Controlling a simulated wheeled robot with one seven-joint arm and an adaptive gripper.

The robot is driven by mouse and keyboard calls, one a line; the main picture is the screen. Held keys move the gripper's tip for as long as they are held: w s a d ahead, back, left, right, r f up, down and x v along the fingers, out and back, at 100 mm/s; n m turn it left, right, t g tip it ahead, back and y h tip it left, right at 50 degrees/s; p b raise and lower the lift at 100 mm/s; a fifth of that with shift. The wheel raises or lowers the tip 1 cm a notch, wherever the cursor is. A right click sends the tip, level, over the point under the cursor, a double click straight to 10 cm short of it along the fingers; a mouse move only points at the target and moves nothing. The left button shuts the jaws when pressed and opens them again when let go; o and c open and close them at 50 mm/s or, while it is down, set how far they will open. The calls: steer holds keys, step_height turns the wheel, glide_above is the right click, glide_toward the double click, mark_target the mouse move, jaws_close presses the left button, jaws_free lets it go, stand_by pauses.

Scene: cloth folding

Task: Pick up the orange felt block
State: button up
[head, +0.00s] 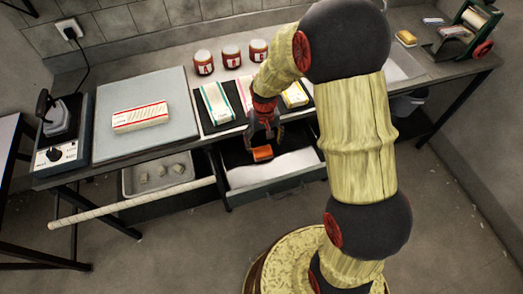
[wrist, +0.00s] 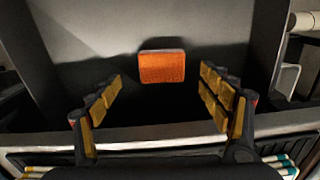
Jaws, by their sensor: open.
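The orange felt block (head: 262,153) lies in the open right drawer (head: 280,187), toward its back under the table edge. In the wrist view the block (wrist: 162,67) is upper centre, on the drawer's grey floor with a dark shadow around it. My gripper (head: 265,132) is above the block in the head view. In the wrist view its yellow-padded fingers (wrist: 161,84) are spread wide, one to each side of the block's line. The gripper is open and empty, and the fingers do not touch the block. Their exact height above it is hard to tell.
The drawer's walls and the table edge (wrist: 160,133) lie close around the fingers. An open left drawer (head: 190,194) holds several small pale pieces. On the table are folded cloths (head: 217,103), a grey board (head: 110,91) and three red jars (head: 231,56).

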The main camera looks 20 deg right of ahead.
mark_target(263, 151)
steer(key=f+b, duration=0.1)
steer(key=f, duration=0.2)
steer(key=f+b, duration=0.1)
steer(key=f, duration=0.2)
steer(key=shift+w+a+f+b, duration=0.15)
steer(key=shift+w+f+b, duration=0.05)
steer(key=shift+f+b, duration=0.2)
steer(key=shift+r, duration=0.15)
steer(key=shift+c, duration=0.8)
steer(key=c, duration=1)
